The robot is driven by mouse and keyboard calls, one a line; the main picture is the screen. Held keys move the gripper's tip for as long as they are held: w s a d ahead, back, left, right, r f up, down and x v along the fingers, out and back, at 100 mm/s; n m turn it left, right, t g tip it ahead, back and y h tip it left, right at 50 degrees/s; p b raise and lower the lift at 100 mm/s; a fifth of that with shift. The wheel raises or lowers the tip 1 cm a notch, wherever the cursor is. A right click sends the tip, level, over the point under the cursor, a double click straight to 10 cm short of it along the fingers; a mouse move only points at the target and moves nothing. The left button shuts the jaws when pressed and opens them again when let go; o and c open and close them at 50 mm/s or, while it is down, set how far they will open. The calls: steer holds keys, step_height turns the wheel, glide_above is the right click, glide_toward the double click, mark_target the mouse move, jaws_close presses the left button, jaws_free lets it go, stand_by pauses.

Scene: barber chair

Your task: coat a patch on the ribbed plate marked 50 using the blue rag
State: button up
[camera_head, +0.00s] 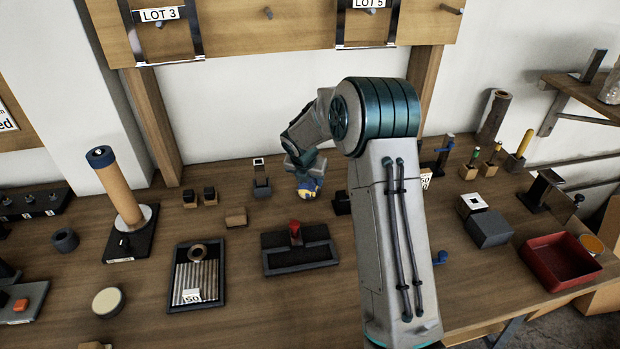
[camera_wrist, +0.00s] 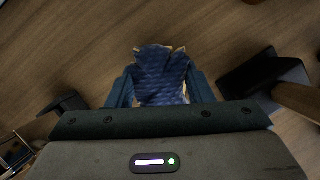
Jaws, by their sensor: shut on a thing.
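The blue rag (camera_wrist: 160,72) is bunched between the two fingers of my gripper (camera_wrist: 155,92), which is shut on it. In the head view my gripper (camera_head: 303,168) points down, with the rag (camera_head: 309,187) below it over the back middle of the bench. The ribbed plate (camera_head: 197,277) lies in a dark tray (camera_head: 178,302) at the front left, with a white tag (camera_head: 191,298) reading 50 on its near part. A brown ring (camera_head: 198,252) sits at its far end. My gripper is well to the right of and behind this plate.
A dark tray with a red-knobbed block (camera_head: 296,234) stands between the ribbed plate and my arm. A tall tan cylinder (camera_head: 122,190) stands on a base at left. A round pale disc (camera_head: 108,301) lies left of the plate. A red tray (camera_head: 562,262) is at right.

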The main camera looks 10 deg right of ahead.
step_height(320, 180, up, 7)
steer(key=p, duration=0.6)
steer(key=shift+p, duration=0.35)
stand_by(0.5)
